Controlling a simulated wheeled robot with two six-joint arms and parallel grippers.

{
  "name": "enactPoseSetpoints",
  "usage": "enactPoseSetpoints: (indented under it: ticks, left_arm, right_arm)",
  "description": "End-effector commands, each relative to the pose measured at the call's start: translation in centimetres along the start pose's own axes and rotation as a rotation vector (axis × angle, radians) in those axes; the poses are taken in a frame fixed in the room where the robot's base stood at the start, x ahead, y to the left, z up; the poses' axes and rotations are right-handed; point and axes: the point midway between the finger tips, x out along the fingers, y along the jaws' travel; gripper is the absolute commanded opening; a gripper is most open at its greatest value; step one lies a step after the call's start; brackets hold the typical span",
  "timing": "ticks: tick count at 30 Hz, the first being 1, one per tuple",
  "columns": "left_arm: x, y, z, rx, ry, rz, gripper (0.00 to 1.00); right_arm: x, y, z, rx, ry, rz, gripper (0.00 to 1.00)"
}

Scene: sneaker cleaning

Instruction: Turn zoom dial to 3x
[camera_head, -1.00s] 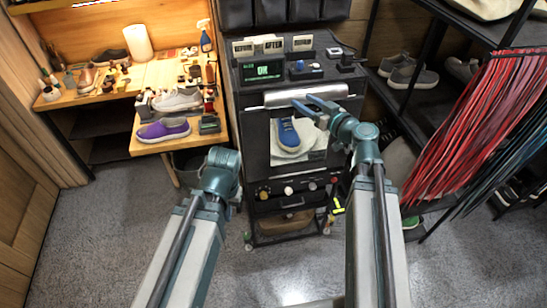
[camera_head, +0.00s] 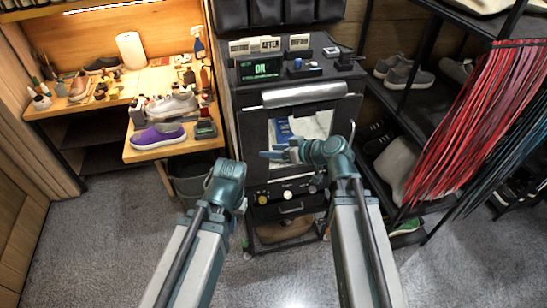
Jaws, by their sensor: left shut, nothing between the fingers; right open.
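A black machine (camera_head: 245,135) stands in the middle with a row of knobs low on its front. A yellowish knob (camera_head: 262,199), a white knob (camera_head: 287,195) and a dark knob (camera_head: 312,189) show there. Their labels are too small to read, so I cannot tell which is the zoom dial. My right gripper (camera_head: 278,150) is open and empty, pointing left in front of the machine's window, above the knobs. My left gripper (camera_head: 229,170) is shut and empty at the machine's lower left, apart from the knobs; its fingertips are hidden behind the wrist.
A blue shoe (camera_head: 283,130) is behind the window, partly hidden by my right gripper. A silver roll or bar (camera_head: 303,94) and a green-lit display (camera_head: 261,68) are above it. A wooden bench (camera_head: 150,152) with shoes is left; a shelf (camera_head: 410,95) and red laces (camera_head: 465,125) are right.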

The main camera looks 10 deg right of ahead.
Motion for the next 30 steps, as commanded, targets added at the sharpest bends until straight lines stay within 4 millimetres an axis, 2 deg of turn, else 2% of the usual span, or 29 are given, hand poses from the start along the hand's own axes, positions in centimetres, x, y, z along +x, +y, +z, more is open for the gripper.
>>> enactPoseSetpoints:
  ticks: [6,23,26,30]
  left_arm:
    - [0.3,0.0,0.0,0.000,0.000,0.000,0.00]
    - [0.3,0.0,0.0,0.001,0.000,-0.001,0.00]
    - [0.3,0.0,0.0,0.001,0.000,-0.001,0.00]
    - [0.3,0.0,0.0,0.001,0.000,-0.001,0.00]
  right_arm:
    - [0.6,-0.6,0.9,0.006,-0.035,-0.013,0.56]
    - [0.7,-0.9,1.1,0.008,-0.047,-0.016,0.56]
    - [1.5,-2.6,2.7,0.021,-0.133,-0.040,0.56]
    - [2.6,-6.8,8.0,0.069,-0.420,-0.052,0.56]
